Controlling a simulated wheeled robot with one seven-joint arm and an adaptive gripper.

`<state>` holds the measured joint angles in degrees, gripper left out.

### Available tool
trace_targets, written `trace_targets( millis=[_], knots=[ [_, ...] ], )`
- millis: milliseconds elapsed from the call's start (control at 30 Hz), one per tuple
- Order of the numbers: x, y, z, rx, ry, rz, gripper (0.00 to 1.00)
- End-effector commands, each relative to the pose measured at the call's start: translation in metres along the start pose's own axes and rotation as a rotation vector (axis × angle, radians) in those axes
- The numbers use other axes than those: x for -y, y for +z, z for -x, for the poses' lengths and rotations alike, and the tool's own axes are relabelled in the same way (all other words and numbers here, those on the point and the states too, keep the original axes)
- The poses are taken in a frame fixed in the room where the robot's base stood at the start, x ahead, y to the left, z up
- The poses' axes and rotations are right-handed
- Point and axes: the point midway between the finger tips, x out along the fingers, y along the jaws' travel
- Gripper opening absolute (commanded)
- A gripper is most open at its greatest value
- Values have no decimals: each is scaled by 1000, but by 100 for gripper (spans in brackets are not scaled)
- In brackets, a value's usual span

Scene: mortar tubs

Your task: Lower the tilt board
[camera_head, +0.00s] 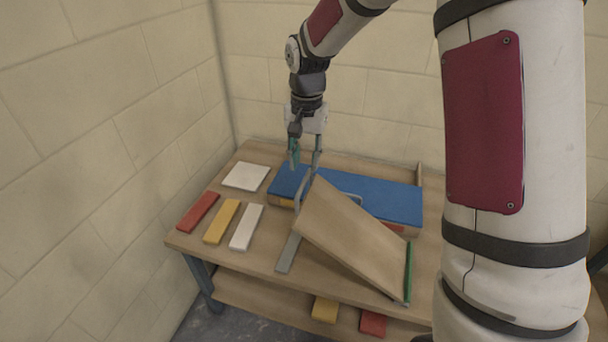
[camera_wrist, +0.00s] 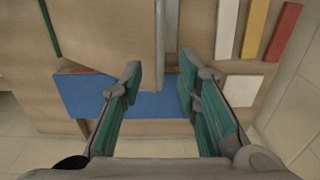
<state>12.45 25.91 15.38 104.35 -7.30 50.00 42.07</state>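The tilt board (camera_head: 350,237) is a plain wooden panel on the table. It is tilted, with its left end raised and its right end low beside a green strip (camera_head: 408,272). A grey bar (camera_head: 289,252) lies under and beside the raised end, and a thin grey upright piece (camera_head: 304,190) stands by that end. My gripper (camera_head: 304,163) points down above the blue panel, just behind the raised end.
A blue-topped block (camera_head: 385,201) lies behind the board. Red (camera_head: 198,211), yellow (camera_head: 222,221) and white (camera_head: 246,227) bars and a white square tile (camera_head: 246,176) lie on the table's left. Walls stand left and behind. A lower shelf (camera_head: 260,297) holds coloured blocks.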

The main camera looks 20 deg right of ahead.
Motion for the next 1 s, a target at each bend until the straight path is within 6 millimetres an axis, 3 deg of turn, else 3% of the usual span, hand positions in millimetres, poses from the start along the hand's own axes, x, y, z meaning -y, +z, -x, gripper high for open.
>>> trace_targets(
  millis=[100, 300, 733, 867, 1000],
  knots=[
    [0, 1, -23, 4, 1, 1, 30],
    [0, 0, -46, 1, 0, 0, 30],
    [0, 0, -55, -1, -1, 1, 30],
    [0, 0, -55, -1, -1, 1, 0],
    [0, 0, -55, -1, -1, 1, 0]
  ],
)
